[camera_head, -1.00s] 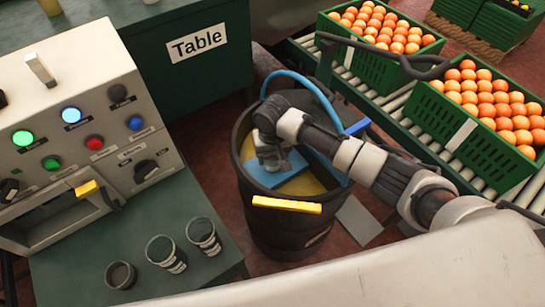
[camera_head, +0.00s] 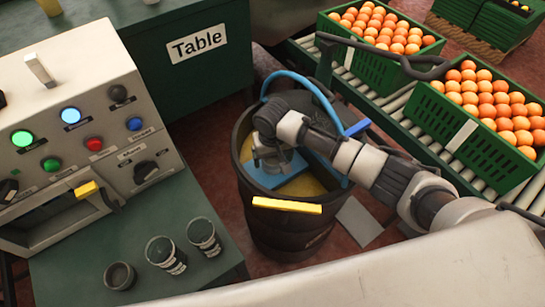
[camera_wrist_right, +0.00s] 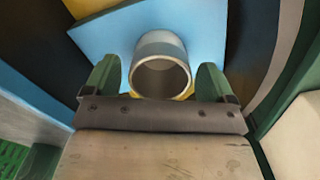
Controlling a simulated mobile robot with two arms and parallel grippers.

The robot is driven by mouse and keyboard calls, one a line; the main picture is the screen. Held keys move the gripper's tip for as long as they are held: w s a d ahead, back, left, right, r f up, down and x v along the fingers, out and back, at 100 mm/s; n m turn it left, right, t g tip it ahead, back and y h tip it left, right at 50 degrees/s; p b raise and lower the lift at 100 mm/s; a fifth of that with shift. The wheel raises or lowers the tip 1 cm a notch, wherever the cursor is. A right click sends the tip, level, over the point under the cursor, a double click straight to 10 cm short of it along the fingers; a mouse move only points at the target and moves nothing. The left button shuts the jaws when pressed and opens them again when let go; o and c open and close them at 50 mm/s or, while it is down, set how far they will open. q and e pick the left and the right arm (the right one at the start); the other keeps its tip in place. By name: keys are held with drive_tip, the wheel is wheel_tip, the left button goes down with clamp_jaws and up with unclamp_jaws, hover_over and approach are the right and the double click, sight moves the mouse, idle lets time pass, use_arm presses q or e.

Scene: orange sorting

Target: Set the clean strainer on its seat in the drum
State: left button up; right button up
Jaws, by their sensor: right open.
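The black drum (camera_head: 290,235) stands in the middle of the head view. A light blue plate (camera_head: 262,177) lies inside its mouth, above yellow contents (camera_head: 304,186). A grey hollow cylinder, apparently the strainer (camera_wrist_right: 160,46), stands on the blue plate (camera_wrist_right: 105,35) in the right wrist view, its round opening towards the camera. My right gripper (camera_wrist_right: 158,66) is open, with one green finger on each side of the cylinder. In the head view my right gripper (camera_head: 270,150) is inside the drum's mouth and partly hides the cylinder. I cannot tell whether the fingers touch it. My left gripper is not in view.
A blue hose (camera_head: 300,78) arches over the drum. A yellow bar (camera_head: 287,205) and a blue bar (camera_head: 358,128) sit at its rim. A control box (camera_head: 75,100) and several small cups are at left. Green orange crates (camera_head: 470,150) stand on rollers at right.

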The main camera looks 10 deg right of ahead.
wheel_tip(320, 180, up, 12)
drive_tip(key=p, duration=0.1)
drive_tip(key=shift+f, duration=0.15)
idle(0.4)
